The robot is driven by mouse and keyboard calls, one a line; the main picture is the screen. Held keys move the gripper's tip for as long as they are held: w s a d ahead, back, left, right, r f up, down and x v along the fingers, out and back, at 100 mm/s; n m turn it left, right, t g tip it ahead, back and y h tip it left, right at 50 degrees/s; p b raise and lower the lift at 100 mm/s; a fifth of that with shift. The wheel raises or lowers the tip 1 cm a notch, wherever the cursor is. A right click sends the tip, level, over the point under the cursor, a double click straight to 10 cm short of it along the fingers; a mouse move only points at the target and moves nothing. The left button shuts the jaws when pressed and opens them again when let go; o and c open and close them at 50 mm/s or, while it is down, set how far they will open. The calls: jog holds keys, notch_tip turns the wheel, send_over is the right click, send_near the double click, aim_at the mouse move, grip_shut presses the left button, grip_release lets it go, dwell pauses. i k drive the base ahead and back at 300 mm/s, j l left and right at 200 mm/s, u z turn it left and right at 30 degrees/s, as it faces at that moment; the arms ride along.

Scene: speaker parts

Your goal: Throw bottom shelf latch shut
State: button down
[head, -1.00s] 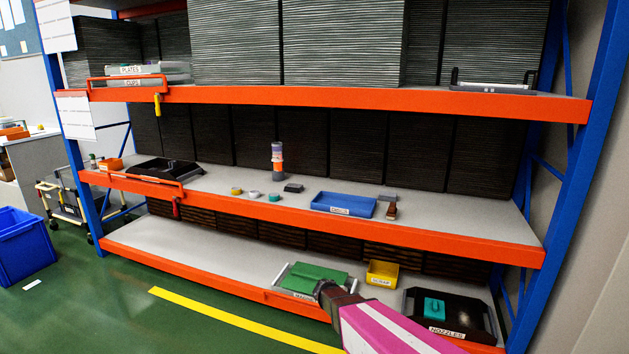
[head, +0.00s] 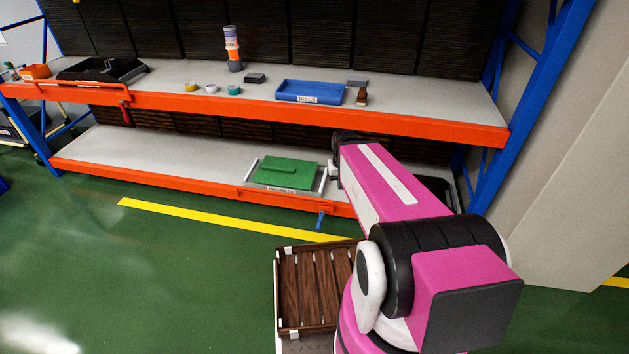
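The bottom shelf (head: 130,155) has an orange front beam. A blue latch handle (head: 321,220) hangs down from that beam, below the right front corner of a tray with a green lid (head: 285,172). An orange bar runs along the beam in front of this tray. My gripper (head: 334,170) is over the bottom shelf, just right of the tray and above the blue handle, apart from it. My pink arm and dark wrist hide most of the gripper, so its fingers cannot be made out.
The middle shelf (head: 190,80) overhangs above, with a blue bin (head: 310,91), small rolls and a red latch handle (head: 126,113). A slatted brown crate (head: 313,285) is in front of the shelf, beside my arm. Green floor (head: 150,270) is open at left.

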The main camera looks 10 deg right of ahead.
aim_at(320, 224)
jog(key=i+j+z, duration=0.1)
jog(key=i+j, duration=0.25)
jog(key=k, duration=1.3)
jog(key=i+l+u, duration=0.1)
jog(key=i, duration=0.25)
